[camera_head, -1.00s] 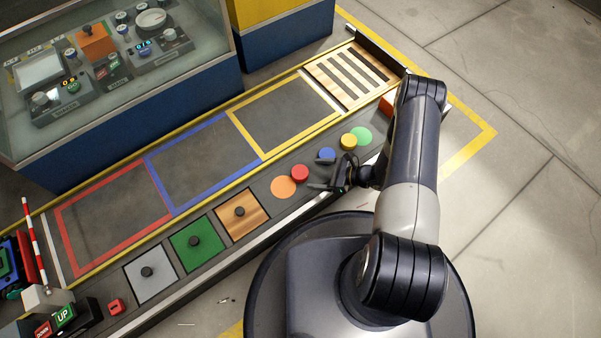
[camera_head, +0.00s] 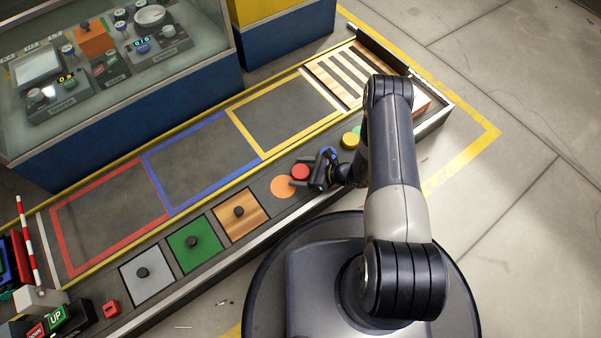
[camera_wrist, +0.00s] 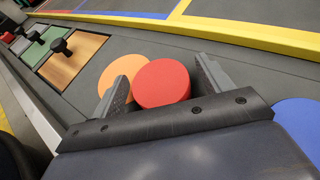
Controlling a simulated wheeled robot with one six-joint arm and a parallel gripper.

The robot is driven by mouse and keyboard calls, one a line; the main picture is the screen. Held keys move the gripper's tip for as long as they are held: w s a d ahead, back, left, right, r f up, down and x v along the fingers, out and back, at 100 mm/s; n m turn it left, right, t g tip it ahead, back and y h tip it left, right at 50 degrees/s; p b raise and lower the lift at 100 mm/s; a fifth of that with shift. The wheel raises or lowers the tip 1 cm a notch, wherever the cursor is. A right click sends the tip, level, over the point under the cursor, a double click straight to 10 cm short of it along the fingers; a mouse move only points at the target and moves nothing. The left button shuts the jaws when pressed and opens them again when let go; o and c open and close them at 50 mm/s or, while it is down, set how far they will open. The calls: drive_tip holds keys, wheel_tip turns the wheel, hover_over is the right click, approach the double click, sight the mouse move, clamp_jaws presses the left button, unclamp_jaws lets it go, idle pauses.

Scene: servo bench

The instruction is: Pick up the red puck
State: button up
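The red puck (camera_head: 300,172) sits on the grey bench, beside a flat orange disc (camera_head: 283,187). My gripper (camera_head: 304,172) is low over the bench with its fingers reaching left around the puck. In the wrist view the red puck (camera_wrist: 161,83) lies between the two open fingers of my gripper (camera_wrist: 163,85).
A blue disc (camera_head: 328,153) and a yellow puck (camera_head: 350,140) are close to the right of my gripper. Knobbed grey, green and wooden plates (camera_head: 242,217) lie to the left. Red, blue and yellow outlined areas (camera_head: 200,165) behind are empty.

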drive_tip(key=c, duration=0.9)
drive_tip(key=shift+r, duration=0.1)
drive_tip(key=shift+c, duration=0.2)
